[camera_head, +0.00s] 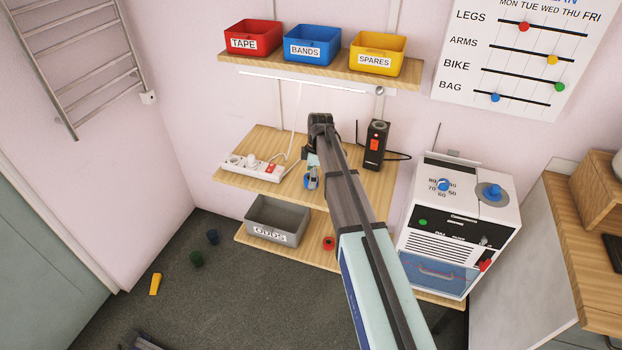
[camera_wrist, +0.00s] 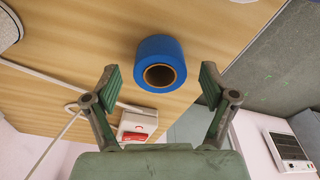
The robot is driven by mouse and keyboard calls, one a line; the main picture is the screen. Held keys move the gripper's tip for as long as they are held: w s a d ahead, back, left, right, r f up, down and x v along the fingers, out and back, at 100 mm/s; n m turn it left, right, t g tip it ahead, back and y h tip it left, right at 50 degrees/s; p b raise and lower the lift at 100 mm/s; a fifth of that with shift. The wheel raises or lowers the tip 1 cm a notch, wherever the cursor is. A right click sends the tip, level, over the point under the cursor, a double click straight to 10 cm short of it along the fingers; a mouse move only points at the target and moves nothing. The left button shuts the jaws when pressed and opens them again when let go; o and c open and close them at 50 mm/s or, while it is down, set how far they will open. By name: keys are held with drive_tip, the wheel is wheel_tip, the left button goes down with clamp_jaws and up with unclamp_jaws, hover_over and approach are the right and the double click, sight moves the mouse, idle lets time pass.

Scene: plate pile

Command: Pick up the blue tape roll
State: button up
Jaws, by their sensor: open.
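In the head view the blue tape roll (camera_head: 311,183) shows near the front of that shelf, partly covered by my gripper. My gripper (camera_wrist: 160,80) is open and empty. Its two fingers stand apart to the left and right of the roll, with the roll just beyond the fingertips. I see no contact between the fingers and the roll.
A white power strip (camera_head: 250,168) with cables lies left of the roll on the wooden shelf (camera_head: 372,187). A black box (camera_head: 376,145) stands to the right. Below are a grey ODDS bin (camera_head: 262,218) and a red roll (camera_head: 328,243). Labelled bins sit above.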

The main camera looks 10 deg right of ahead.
drive_tip(key=shift+a+f, duration=0.1)
drive_tip(key=shift+f, duration=0.6)
drive_tip(key=c, duration=1.2)
drive_tip(key=shift+r, duration=0.1)
drive_tip(key=shift+c, duration=0.2)
